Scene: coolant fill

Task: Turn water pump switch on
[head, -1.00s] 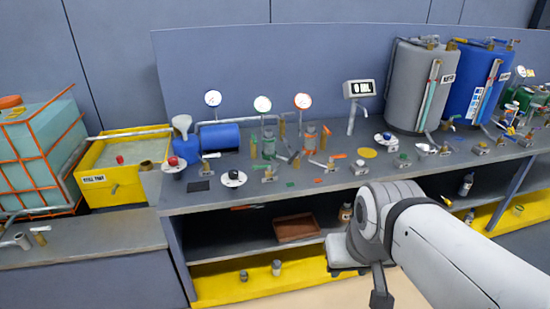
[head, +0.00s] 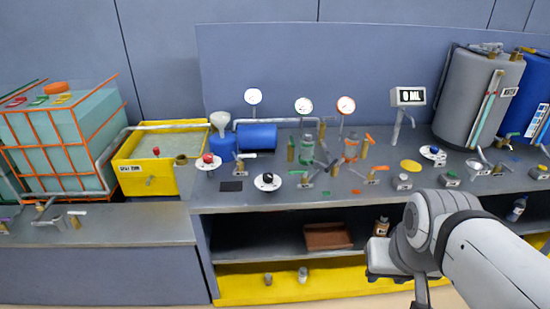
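Three round white plates with knobs stand on the grey bench: one with a red knob (head: 208,159) at the left, one with a black knob (head: 267,181) right of it, and one with a dark knob (head: 433,153) near the grey tank (head: 474,95). No readable label shows which is the water pump switch, and knob positions are too small to tell. My arm enters from the lower right, in front of the bench. Its end runs off the bottom edge, so my gripper's fingers are out of view.
A blue cylinder (head: 257,137), three gauges and a display (head: 407,96) line the bench's back. Several valves and bottles crowd its middle. A yellow tank (head: 148,178) and a caged tank (head: 58,145) stand left. A brown tray (head: 328,236) sits on the shelf below.

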